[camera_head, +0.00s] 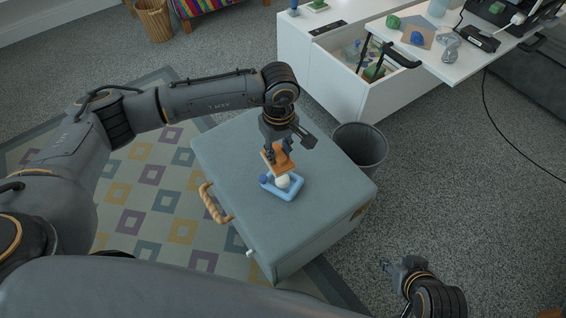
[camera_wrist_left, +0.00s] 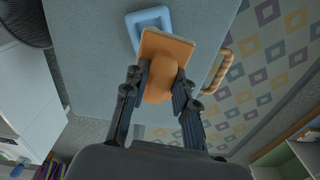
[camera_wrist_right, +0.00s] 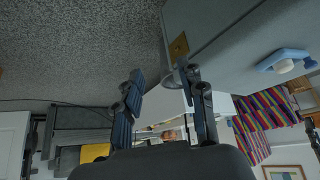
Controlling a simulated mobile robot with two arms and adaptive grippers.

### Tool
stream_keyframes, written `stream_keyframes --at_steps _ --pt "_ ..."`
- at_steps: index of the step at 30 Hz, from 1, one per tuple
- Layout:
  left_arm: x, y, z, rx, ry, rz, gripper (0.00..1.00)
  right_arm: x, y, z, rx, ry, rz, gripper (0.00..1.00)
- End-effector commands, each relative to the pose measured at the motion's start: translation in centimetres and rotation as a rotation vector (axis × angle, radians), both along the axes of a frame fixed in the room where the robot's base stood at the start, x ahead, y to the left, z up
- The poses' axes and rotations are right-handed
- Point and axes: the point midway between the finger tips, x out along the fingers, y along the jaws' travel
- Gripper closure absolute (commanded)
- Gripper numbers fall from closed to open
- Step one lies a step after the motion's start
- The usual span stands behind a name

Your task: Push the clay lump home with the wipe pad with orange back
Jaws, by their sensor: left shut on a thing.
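My left gripper (camera_head: 280,153) is shut on the wipe pad with orange back (camera_head: 271,163), above the grey-blue top of a chest. The pad also shows between the fingers in the left wrist view (camera_wrist_left: 164,50). Just below it lies a light-blue tray (camera_head: 290,194). A pale round lump (camera_head: 283,182) sits at the tray, close under the pad; I cannot tell whether they touch. A small blue lump (camera_head: 264,179) is at the tray's left end. Which lump is the clay is unclear. My right gripper (camera_wrist_right: 168,95) is open and empty, low beside the chest.
The chest (camera_head: 235,150) has a rope handle (camera_head: 214,203) on its left side. A dark bin (camera_head: 361,148) stands behind it at right. A white desk (camera_head: 455,50) with an open drawer and craft items is at the back right. Carpet at the right is clear.

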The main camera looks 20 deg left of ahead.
Motion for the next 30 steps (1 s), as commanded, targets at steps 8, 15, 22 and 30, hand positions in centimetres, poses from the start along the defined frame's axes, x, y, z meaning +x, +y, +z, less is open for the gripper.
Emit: stream_keyframes --at_steps 8,15,22,30 --pt "1.6 -0.6 -1.8 -0.003 -0.006 0.094 1.0 -0.7 -0.2 3.5 0.008 -0.057 -0.002 0.6" --pt "1.7 -0.6 -1.7 -0.004 -0.006 0.1 1.0 -0.7 -0.2 3.9 0.008 -0.06 -0.002 0.6" --pt "1.7 -0.6 -1.7 -0.003 -0.006 0.099 1.0 -0.5 -0.1 4.0 0.012 -0.073 -0.001 0.6" --pt "1.7 -0.7 -2.2 -0.002 -0.006 0.098 1.0 1.7 0.7 5.0 0.037 -0.189 0.009 0.6"
